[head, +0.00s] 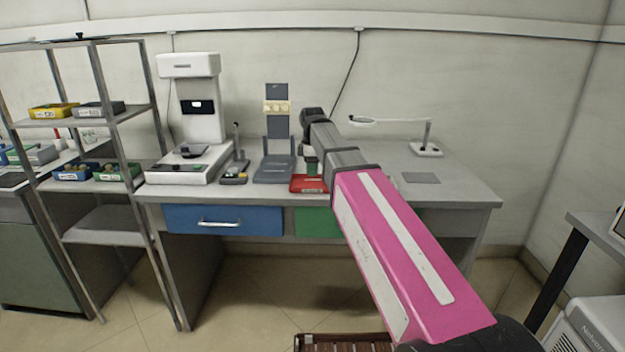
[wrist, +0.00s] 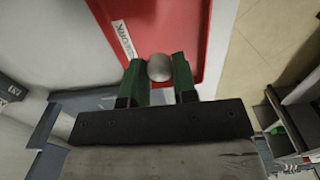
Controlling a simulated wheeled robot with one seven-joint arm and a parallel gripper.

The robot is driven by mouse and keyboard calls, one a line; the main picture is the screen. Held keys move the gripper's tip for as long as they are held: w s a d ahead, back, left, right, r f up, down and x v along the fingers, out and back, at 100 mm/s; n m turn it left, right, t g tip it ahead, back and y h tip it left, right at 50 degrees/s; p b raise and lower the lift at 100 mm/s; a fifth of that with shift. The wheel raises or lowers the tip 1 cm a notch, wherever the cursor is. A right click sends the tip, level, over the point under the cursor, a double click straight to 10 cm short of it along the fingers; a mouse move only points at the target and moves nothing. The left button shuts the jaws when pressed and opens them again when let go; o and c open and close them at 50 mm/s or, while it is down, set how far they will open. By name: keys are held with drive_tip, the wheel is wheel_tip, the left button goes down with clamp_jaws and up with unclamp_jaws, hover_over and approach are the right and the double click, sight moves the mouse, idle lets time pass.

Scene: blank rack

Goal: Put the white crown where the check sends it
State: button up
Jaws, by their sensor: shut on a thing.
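A small round, pale grey-white piece (wrist: 159,67), which I take to be the white crown, sits between the green fingers of my gripper (wrist: 158,75). The fingers are shut on it. It is over or in the red tray (wrist: 165,18), which has a white label along one edge; I cannot tell whether it touches the tray floor. In the head view my gripper (head: 312,166) points down at the red tray (head: 308,186) near the bench's front edge, and the crown is not visible there.
A white machine (head: 190,120) with a small screen stands left on the bench (head: 460,190). A magnifier lamp (head: 425,150) and grey pad (head: 421,178) are right. Blue (head: 220,219) and green drawers are shut. A shelf (head: 100,220) holds several bins.

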sight(313, 185)
drive_tip(key=shift+f, duration=2.05)
drive_tip(key=shift+f, duration=0.1)
drive_tip(key=o, duration=0.9)
drive_tip(key=shift+o, duration=0.2)
wheel_tip(313, 185, up, 12)
drive_tip(key=shift+r, duration=0.1)
